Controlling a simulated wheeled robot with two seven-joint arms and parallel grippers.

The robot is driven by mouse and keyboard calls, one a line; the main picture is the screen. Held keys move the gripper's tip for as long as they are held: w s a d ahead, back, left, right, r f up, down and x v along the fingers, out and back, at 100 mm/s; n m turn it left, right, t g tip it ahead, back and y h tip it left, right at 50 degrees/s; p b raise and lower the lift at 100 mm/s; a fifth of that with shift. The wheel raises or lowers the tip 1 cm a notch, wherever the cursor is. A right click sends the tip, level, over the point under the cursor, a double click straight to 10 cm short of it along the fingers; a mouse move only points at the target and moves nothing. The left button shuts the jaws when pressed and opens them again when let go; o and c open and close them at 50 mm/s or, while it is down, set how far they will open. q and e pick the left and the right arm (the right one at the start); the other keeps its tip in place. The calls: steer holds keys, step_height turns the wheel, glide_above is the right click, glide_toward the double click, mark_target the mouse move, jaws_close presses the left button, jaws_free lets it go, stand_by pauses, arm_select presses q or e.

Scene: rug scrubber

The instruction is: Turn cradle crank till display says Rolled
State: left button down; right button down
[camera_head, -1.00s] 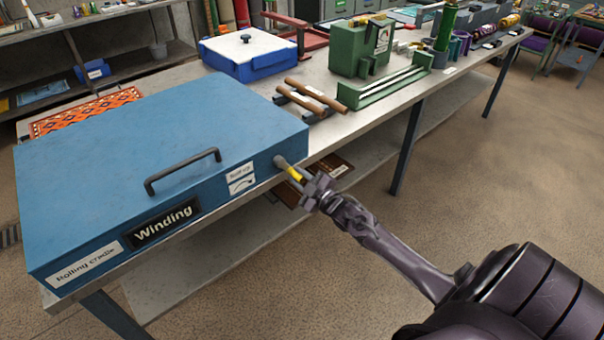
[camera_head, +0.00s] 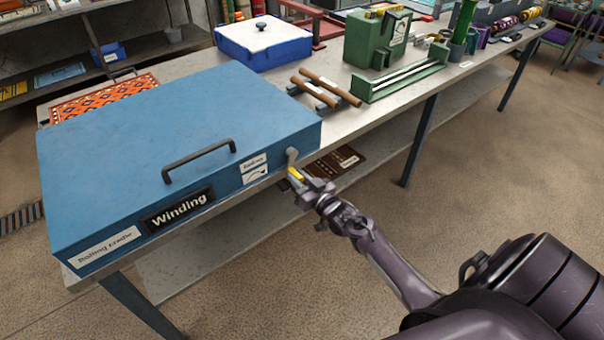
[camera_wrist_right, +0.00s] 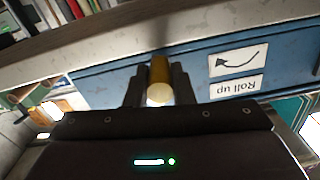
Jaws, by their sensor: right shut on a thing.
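The blue rolling cradle (camera_head: 180,145) sits on the workbench at the left in the head view. Its front display (camera_head: 180,210) reads "Winding". The crank (camera_head: 293,158) is a grey arm with a yellow handle at the right end of the front face. My right gripper (camera_head: 298,177) is shut on the yellow handle, which also shows between the fingers in the wrist view (camera_wrist_right: 159,78). A "Roll up" label with a curved arrow (camera_wrist_right: 236,62) is beside the crank. My left gripper is not in view.
On the workbench (camera_head: 215,72) behind the cradle are an orange patterned rug (camera_head: 100,100), a blue and white box (camera_head: 262,42), wooden rollers (camera_head: 325,87) and a green machine (camera_head: 378,38). A lower shelf (camera_head: 400,135) runs under the bench.

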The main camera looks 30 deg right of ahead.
mark_target(294, 155)
steer(key=r+m+p, duration=0.3)
steer(key=m+p, duration=0.1)
steer(key=m, duration=0.4)
steer(key=a+r+m+p, duration=0.1)
steer(key=r+m+p, duration=0.2)
steer(key=m+p, duration=0.2)
steer(key=r+m+p, duration=0.3)
steer(key=m+p, duration=0.1)
steer(key=m, duration=0.7)
steer(key=shift+a+r+p, duration=0.15)
steer(key=shift+r+p, duration=0.15)
steer(key=shift+p, duration=0.05)
steer(key=shift+d+r+m+p, duration=0.15)
steer(key=shift+d+m+p, duration=0.25)
steer(key=shift+m, duration=0.8)
steer(key=shift+d, duration=0.1)
steer(key=c, duration=1.3)
jaws_free()
steer(key=shift+o, duration=0.2)
